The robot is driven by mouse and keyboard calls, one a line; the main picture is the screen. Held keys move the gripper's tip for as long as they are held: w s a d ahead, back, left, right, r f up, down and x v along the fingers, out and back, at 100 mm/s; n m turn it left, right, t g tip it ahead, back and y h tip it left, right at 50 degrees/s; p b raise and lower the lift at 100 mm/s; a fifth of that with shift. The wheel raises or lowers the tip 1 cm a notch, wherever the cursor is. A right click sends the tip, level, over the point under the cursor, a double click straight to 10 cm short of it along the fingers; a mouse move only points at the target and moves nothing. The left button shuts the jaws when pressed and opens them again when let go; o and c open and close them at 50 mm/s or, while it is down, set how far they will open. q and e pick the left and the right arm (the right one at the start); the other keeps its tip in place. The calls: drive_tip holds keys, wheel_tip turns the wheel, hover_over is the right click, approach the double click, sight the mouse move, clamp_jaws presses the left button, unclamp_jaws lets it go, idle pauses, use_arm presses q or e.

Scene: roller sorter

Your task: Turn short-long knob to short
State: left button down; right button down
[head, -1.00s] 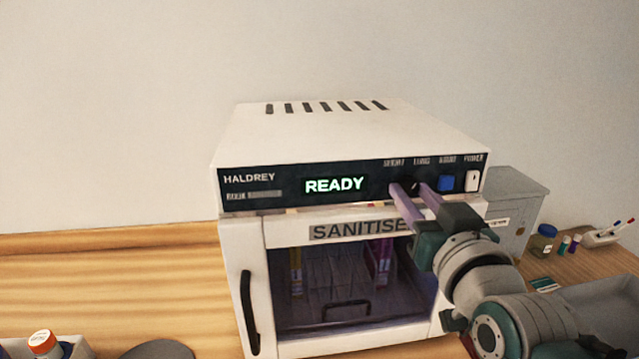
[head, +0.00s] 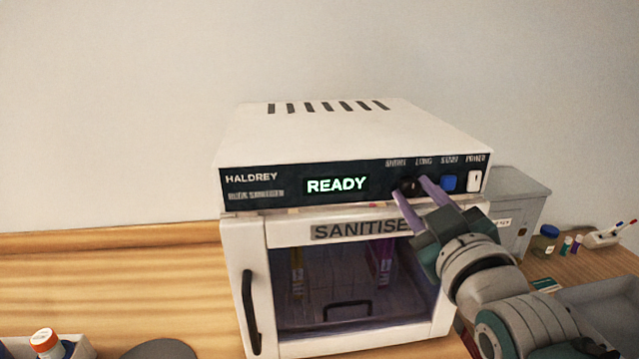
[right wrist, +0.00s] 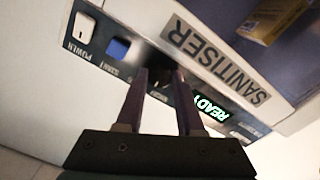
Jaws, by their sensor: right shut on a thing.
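The short-long knob (head: 409,185) is a dark round knob on the sanitiser's black front panel (head: 290,188), under the SHORT and LONG labels. My right gripper (head: 411,189) has its two purple fingers on either side of the knob and is shut on it. In the right wrist view the gripper (right wrist: 161,78) reaches the panel beside the blue start button (right wrist: 119,48). The knob is partly hidden by the fingers, and I cannot tell where its pointer stands. The display (head: 337,185) reads READY. My left gripper is not in view.
The white power switch (head: 474,181) sits close to the right of the fingers. The sanitiser's glass door (head: 340,290) is closed below, with a black handle (head: 251,312). A grey box (head: 515,205) stands to the right. The wooden counter at left is mostly clear.

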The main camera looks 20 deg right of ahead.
drive_tip(key=n, duration=0.5)
drive_tip(key=shift+n+b, duration=0.3)
drive_tip(key=shift+b, duration=0.1)
idle(0.3)
drive_tip(key=c, duration=0.5)
unclamp_jaws()
drive_tip(key=shift+d, duration=0.1)
